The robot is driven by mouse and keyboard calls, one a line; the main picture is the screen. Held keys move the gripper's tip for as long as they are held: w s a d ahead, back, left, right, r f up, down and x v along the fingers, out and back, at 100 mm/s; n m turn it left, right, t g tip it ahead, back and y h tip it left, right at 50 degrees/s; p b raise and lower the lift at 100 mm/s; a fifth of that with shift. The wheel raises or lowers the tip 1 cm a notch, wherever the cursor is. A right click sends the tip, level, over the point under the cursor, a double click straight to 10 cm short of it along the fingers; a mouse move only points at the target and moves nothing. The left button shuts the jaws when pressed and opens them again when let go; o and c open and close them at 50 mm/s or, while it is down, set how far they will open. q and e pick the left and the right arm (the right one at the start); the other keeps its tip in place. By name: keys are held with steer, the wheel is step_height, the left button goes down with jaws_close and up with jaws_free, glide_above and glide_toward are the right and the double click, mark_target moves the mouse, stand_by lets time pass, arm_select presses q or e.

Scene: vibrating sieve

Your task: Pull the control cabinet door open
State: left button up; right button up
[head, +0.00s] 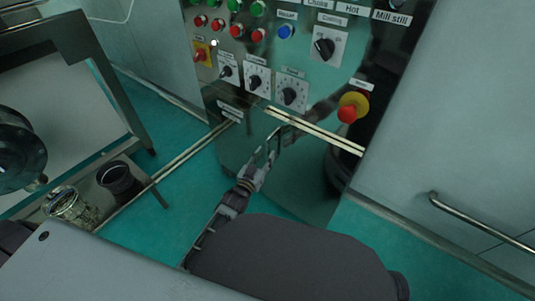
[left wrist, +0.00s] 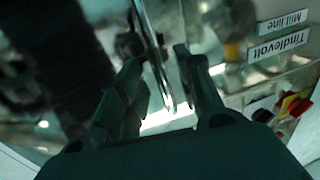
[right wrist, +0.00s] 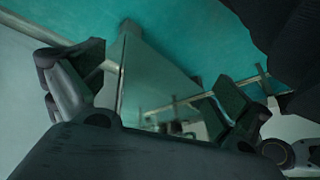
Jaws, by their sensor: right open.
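The control cabinet door (head: 305,180) is a mirror-like metal panel with buttons and knobs, at the upper middle of the head view.
A red and yellow emergency stop (head: 350,107) is on the panel at right. A wall rail (head: 480,222) is at right. Teal floor (head: 160,120) lies between.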

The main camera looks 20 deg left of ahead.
arm_select(q)
steer(key=shift+w+d+b, duration=0.2)
steer(key=shift+w+b, duration=0.1)
steer(key=shift+w, duration=1.1)
arm_select(e)
steer(key=shift+s+a+f, duration=0.1)
steer(key=shift+s+f, duration=0.05)
steer(key=shift+f, duration=0.5)
steer(key=shift+s+a+f, duration=0.1)
steer(key=shift+f, duration=0.5)
arm_select(q)
steer(key=shift+c, duration=0.3)
arm_select(e)
steer(key=shift+w+r, duration=0.1)
arm_select(q)
jaws_close()
arm_select(e)
steer(key=shift+w+r+t, duration=0.2)
steer(key=shift+w+t, duration=0.1)
steer(key=shift+w, duration=0.05)
